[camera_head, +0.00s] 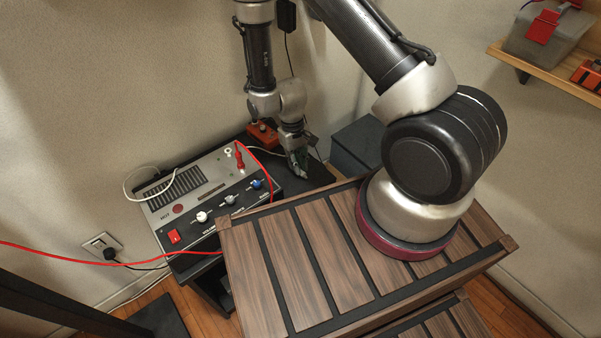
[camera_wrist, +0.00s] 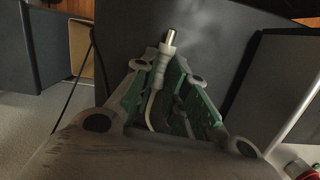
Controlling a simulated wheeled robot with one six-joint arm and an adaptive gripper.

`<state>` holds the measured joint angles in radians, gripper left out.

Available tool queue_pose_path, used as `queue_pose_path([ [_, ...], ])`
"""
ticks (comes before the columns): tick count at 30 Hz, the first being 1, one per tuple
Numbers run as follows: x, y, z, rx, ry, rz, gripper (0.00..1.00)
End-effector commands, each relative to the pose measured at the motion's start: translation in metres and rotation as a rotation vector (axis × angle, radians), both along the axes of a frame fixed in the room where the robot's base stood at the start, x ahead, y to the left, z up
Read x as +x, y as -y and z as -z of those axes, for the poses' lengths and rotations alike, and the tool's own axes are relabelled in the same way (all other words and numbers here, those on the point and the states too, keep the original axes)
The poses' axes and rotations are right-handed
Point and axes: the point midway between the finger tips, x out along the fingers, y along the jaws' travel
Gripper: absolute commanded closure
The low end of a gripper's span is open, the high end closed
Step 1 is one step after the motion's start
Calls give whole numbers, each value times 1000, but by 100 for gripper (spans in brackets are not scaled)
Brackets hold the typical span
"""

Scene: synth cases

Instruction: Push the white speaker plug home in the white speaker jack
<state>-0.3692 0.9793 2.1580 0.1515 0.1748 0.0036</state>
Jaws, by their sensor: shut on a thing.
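My gripper (camera_wrist: 160,78) is shut on the white speaker plug (camera_wrist: 157,66), seen in the wrist view with its metal tip pointing up and away from the fingers. Its white cable hangs down between the green-padded fingers. In the head view my gripper (camera_head: 300,162) is at the right of the grey amplifier panel (camera_head: 165,222), apart from it, and the plug is too small to make out. A small white ring, which looks like the white speaker jack (camera_head: 228,152), is at the panel's upper right. A red plug (camera_head: 239,160) stands beside it. The jack is not seen in the wrist view.
Knobs (camera_head: 229,199) and a red switch (camera_head: 174,236) stand up from the panel. A dark box (camera_head: 357,146) is right of my gripper.

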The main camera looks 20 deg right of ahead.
Motion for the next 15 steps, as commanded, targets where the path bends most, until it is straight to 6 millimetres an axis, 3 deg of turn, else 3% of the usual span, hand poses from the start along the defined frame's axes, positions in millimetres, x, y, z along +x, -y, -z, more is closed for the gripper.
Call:
queue_pose_path([
  [15, 1, 0, -35, 1, 2, -1, 100],
])
